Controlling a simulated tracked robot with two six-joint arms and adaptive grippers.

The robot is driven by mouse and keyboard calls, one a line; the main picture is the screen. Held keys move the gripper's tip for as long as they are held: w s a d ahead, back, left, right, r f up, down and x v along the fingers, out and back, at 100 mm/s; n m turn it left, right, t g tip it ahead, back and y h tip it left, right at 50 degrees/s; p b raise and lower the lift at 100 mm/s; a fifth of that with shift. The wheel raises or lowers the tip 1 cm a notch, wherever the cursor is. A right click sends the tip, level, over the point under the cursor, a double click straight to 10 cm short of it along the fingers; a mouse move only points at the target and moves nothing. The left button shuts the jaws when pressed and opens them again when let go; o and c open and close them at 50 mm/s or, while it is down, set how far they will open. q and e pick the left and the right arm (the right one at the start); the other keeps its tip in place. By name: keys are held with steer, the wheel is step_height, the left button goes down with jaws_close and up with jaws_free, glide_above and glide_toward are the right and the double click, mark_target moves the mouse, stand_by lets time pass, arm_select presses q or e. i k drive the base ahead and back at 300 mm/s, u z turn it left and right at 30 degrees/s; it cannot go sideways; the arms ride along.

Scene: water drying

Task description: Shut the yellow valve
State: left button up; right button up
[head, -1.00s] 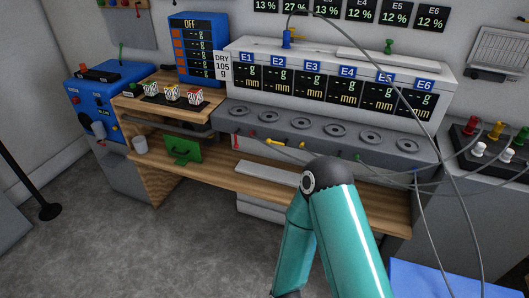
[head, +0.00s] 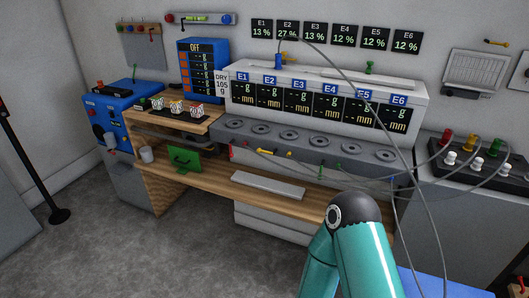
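A yellow lever-like handle (head: 275,152), which looks like the yellow valve, sits at the front lower edge of the grey bench unit (head: 330,146), in the middle of the head view. It lies roughly level, pointing sideways. A red handle (head: 231,151) is to its left and a small green one (head: 338,168) to its right. One teal arm of mine rises at the lower right, elbow up, in front of the bench. Neither gripper is in view.
A wooden desk (head: 210,187) with a flat grey keyboard-like slab (head: 268,186) stands below the bench unit. Grey hoses (head: 432,215) hang across the right side. A black block (head: 470,170) with coloured knobs is at the right. The floor (head: 130,255) at front left is clear.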

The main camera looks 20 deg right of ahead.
mark_target(259, 150)
steer(key=z, duration=0.05)
steer(key=i, duration=0.9)
steer(key=u, duration=0.1)
